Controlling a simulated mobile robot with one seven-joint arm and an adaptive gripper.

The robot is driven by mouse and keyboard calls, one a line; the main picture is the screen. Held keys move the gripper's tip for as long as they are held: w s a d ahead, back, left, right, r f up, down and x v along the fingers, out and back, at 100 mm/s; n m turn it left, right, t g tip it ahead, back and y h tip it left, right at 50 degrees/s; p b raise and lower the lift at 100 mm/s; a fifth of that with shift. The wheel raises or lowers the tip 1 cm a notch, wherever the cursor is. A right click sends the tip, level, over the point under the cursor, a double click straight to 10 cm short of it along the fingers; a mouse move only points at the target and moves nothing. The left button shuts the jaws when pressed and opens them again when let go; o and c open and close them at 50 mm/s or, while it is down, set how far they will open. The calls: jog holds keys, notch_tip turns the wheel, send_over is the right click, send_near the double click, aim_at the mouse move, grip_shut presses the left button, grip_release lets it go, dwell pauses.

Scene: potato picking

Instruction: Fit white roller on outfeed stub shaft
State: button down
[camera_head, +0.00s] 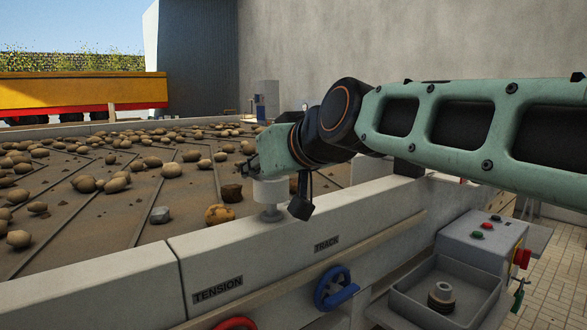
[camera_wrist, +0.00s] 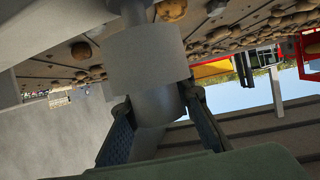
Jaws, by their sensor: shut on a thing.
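The white roller (camera_head: 269,191) is upright beneath my gripper (camera_head: 268,172) in the head view, over the conveyor's side rail. The stub shaft (camera_head: 270,213) shows as a narrower post on a round foot directly below the roller. In the wrist view the roller (camera_wrist: 148,62) is a broad pale cylinder with a narrower neck. My gripper (camera_wrist: 158,118) has its two fingers on either side of that neck, shut on it. The post (camera_wrist: 133,12) shows at the roller's far end, in line with it. How far the roller sits over the shaft is hidden.
The conveyor belt (camera_head: 105,221) carries many potatoes, a grey stone (camera_head: 159,215) and clods. The side rail (camera_head: 90,287) bears TENSION and TRACK labels above a red wheel (camera_head: 236,324) and a blue wheel (camera_head: 333,288). A grey tray (camera_head: 405,302) holds a dark ringed part (camera_head: 441,297) beside a control box (camera_head: 484,243).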

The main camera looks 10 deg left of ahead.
aim_at(277, 178)
jog(key=shift+f+b, duration=1.3)
jog(key=shift+b, duration=0.05)
jog(key=c, duration=1.6)
grip_release()
jog(key=v, duration=1.2)
jog(key=shift+d+f, duration=0.1)
jog(key=s+d+f+m+g+h, duration=0.1)
jog(key=s+d+f+m+h, duration=0.25)
jog(key=d+f, duration=0.55)
jog(key=s+d+f+m+g+h, duration=0.2)
jog(key=s+d+f, duration=0.3)
jog(key=f, duration=0.6)
jog(key=s+d+f+m+g+h, duration=0.1)
jog(key=s+d+f+m+h, duration=0.2)
jog(key=d+f, duration=0.7)
notch_tip(277, 178, up, 21)
jog(key=p, duration=2.2)
jog(key=shift+s+a+p, duration=0.3)
